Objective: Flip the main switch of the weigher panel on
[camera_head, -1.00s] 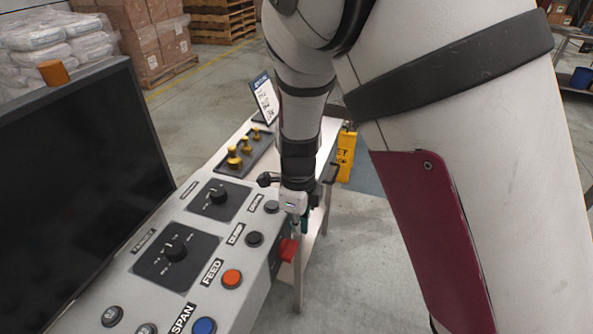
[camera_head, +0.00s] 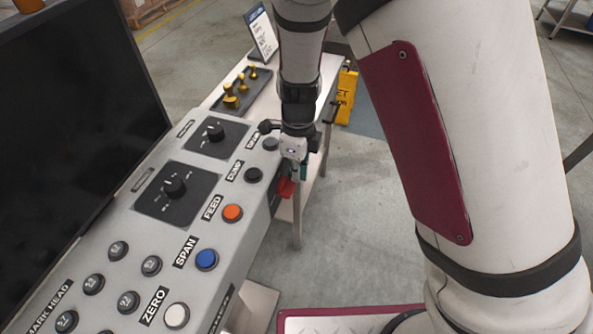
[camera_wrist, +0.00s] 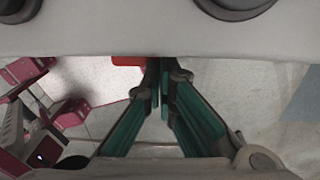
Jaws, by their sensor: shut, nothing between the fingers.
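The weigher panel (camera_head: 225,262) is a sloped grey console with labelled buttons and two dark rotary knobs. A red switch handle (camera_head: 285,188) sticks out from the side of the console, below the top edge. My gripper (camera_head: 302,172) points down just beside this handle, at the console's right edge. In the wrist view, my green-padded fingers (camera_wrist: 160,64) meet at the tips with nothing between them. A small part of the red handle (camera_wrist: 128,61) shows just left of the fingertips, under the console edge. Most of it is hidden there, and I cannot tell if they touch.
A black screen (camera_head: 75,130) stands on the console. Behind are a table with yellow weights (camera_head: 235,92), a sign (camera_head: 261,33) and a yellow floor sign (camera_head: 346,95). The floor right of the console (camera_head: 345,210) is open.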

